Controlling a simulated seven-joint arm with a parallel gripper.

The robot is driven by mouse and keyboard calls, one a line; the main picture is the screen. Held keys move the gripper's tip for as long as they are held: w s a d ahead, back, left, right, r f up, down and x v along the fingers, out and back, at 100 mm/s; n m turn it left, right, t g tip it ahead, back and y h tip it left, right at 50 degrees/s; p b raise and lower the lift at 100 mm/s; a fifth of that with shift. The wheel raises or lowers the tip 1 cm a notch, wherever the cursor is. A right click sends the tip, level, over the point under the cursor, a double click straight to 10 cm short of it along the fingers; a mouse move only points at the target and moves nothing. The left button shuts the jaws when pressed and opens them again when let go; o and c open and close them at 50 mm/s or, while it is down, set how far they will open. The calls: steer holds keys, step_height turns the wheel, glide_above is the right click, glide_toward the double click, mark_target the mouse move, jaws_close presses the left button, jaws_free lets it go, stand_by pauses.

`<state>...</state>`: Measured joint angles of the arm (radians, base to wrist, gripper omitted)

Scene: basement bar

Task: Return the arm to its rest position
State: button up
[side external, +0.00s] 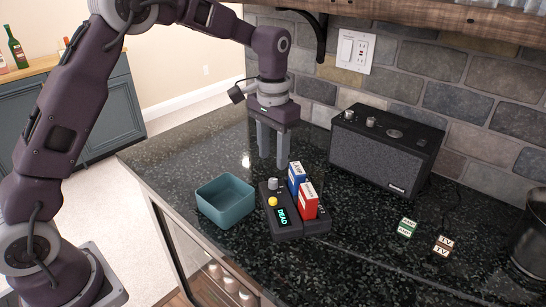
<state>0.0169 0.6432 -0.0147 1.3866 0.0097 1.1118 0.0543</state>
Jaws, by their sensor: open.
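My gripper (272,161) is open, with its two grey fingers pointing down above the dark counter. It is behind a black device (283,226) and appears empty. The device has a yellow button (273,202), a grey knob (272,184) and a lit display (283,217) that seems to read "DEAD". A blue block (297,179) and a red block (308,200) stand upright in its right side. The fingertips are close to the blue block in the picture; I cannot tell the exact gap.
An empty-looking teal bin (226,201) stands left of the device, near the counter's (350,255) front edge. A black speaker (385,150) stands by the stone wall. Small green (407,227) and brown (443,246) labelled blocks lie right. A dark container (530,235) stands far right.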

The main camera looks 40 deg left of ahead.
steer(key=s+r+t, duration=0.3)
steer(key=s+r, duration=1)
steer(key=s, duration=0.3)
steer(key=s+a+f+n+t, duration=0.1)
steer(key=s+f+t, duration=0.1)
steer(key=s, duration=1.2)
steer(key=shift+s+f+t, duration=0.2)
steer(key=shift+s+t, duration=0.1)
steer(key=shift+a, duration=0.1)
stand_by(0.8)
